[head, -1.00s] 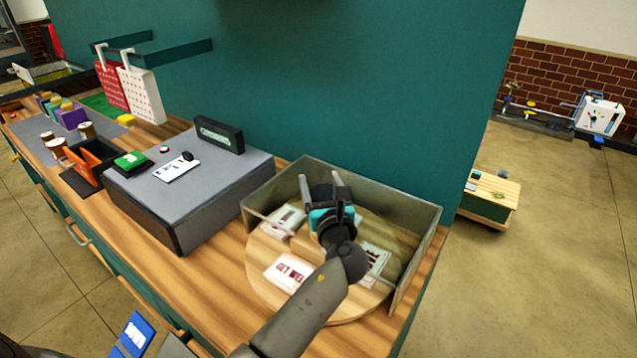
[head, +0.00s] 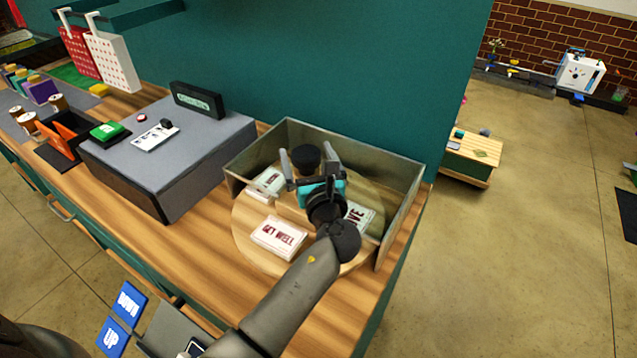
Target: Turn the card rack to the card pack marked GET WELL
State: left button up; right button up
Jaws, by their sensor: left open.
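The card rack is a round wooden turntable (head: 248,220) on the counter. It bears several card packs and a black knob (head: 306,157). The pack marked GET WELL (head: 279,237) lies at its front left, facing me. Another pack (head: 268,182) lies at the back left. A pack ending in "VE" (head: 359,216) lies at the right, partly hidden by my left gripper. My left gripper (head: 309,158) is open over the turntable. The knob shows between its fingers in the picture; I cannot tell whether they touch it. My right gripper is not in view.
A grey low wall (head: 400,172) stands behind and right of the turntable. A grey-topped box (head: 205,138) with a black sign (head: 197,99) stands to its left. An orange holder, spools and gift bags (head: 112,62) are farther left. Bare counter lies in front.

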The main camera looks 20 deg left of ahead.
pick_arm(q)
jog(key=v, duration=1.1)
